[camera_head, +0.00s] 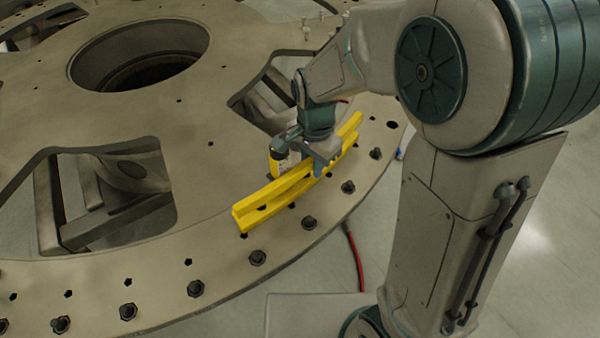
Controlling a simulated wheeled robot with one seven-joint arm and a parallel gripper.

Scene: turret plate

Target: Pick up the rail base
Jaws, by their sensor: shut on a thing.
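The rail base is a long yellow curved bar (271,199) near the right rim of the turret plate (215,230). It runs from lower left to upper right, along the line of bolts. My gripper (318,170) is over the middle of the bar and shut on it. My gripper and wrist hide part of the bar's middle. The bar sits at or very near the plate's surface; I cannot tell whether there is a gap beneath it.
Dark bolts (309,222) stand along the plate's outer rim beside the bar. The plate has large openings (110,195) to the left and a round central hole (140,55). A red cable (355,255) hangs below the rim. The grey floor (300,280) lies beyond the rim.

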